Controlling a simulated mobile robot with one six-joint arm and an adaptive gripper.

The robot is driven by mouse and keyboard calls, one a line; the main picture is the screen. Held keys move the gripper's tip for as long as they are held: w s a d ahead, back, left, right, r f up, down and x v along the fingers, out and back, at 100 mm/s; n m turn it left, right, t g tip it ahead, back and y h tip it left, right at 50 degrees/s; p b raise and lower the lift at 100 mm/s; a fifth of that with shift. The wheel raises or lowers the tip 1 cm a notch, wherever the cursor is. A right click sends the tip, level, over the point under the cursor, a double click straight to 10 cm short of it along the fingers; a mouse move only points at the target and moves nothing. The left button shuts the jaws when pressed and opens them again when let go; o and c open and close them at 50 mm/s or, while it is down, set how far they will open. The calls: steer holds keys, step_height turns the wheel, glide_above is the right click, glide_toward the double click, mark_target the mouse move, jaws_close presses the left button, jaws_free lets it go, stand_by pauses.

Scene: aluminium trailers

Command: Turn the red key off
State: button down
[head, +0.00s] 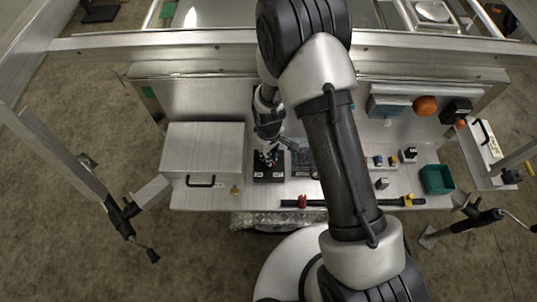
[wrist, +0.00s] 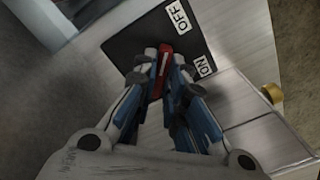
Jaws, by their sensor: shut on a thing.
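The red key (wrist: 164,62) shows between the fingertips of my gripper (wrist: 163,72) in the wrist view. My gripper is shut on it. The key sits at a black panel (wrist: 128,42) with a white OFF label (wrist: 180,15) and a white ON label (wrist: 205,67). The key's long side runs roughly up and down the picture; the fingers hide part of it, and I cannot tell which label it points to. In the head view my gripper (head: 268,160) is over the black panel (head: 269,179) on the metal bench.
A metal box (head: 205,145) with a black handle stands left of the panel, with a brass knob (head: 234,190) near it. To the right are small switches (head: 380,161), a green bin (head: 437,180) and an orange ball (head: 425,106). A black bar (head: 345,203) lies along the front edge.

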steer(key=c, duration=1.6)
jaws_free()
steer(key=shift+c, duration=0.2)
step_height(320, 180, up, 12)
